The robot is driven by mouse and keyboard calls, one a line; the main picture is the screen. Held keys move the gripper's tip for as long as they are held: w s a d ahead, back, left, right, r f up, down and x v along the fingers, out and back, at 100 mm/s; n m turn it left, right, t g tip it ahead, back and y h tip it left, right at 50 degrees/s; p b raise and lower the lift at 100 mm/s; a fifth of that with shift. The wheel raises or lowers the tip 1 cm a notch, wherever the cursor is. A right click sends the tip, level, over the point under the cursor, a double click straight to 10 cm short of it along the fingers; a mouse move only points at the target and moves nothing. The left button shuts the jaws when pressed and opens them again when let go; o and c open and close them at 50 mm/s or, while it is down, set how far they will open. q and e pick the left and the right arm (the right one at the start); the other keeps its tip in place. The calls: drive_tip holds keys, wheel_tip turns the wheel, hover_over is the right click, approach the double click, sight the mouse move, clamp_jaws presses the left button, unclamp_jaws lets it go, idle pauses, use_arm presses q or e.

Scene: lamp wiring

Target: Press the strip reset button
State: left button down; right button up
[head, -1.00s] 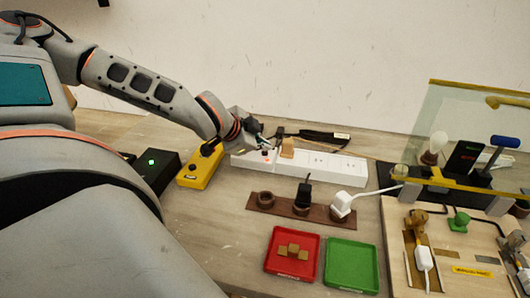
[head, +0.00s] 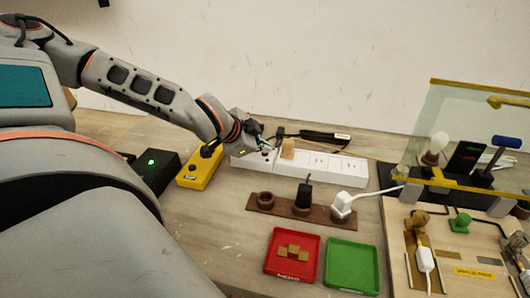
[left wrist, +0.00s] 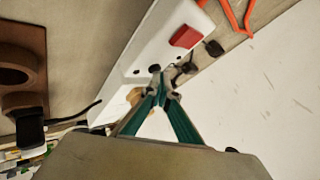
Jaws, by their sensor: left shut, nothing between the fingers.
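The white power strip (head: 340,169) lies along the back of the table. It also shows in the left wrist view (left wrist: 150,45), with a red rocker switch (left wrist: 186,37) and small dark round spots. One dark spot (left wrist: 155,68) sits right at my fingertips; I cannot tell whether it is the reset button or whether I touch it. My left gripper (head: 262,146) is over the strip's left end, and its teal fingers (left wrist: 160,78) are closed together with nothing between them. My right gripper is not in view.
A tan block (head: 288,149) sits on the strip. A yellow box (head: 200,170) and black box (head: 156,172) stand left. A brown holder (head: 282,208) with plugs lies in front, near red (head: 291,277) and green (head: 351,264) trays. A glass panel (head: 460,130) stands right.

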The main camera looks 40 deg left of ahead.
sight(263, 154)
use_arm(q)
drive_tip(key=shift+r+p, duration=0.35)
drive_tip(key=shift+r, duration=0.45)
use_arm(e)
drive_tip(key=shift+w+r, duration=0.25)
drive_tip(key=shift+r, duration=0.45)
use_arm(q)
drive_tip(key=shift+r+p, duration=0.4)
drive_tip(key=shift+r, duration=0.2)
wheel_tip(263, 154, up, 2)
drive_tip(key=shift+r+p, duration=0.2)
drive_tip(key=shift+p, duration=0.55)
drive_tip(key=shift+r+p, duration=0.45)
drive_tip(key=shift+r, duration=0.2)
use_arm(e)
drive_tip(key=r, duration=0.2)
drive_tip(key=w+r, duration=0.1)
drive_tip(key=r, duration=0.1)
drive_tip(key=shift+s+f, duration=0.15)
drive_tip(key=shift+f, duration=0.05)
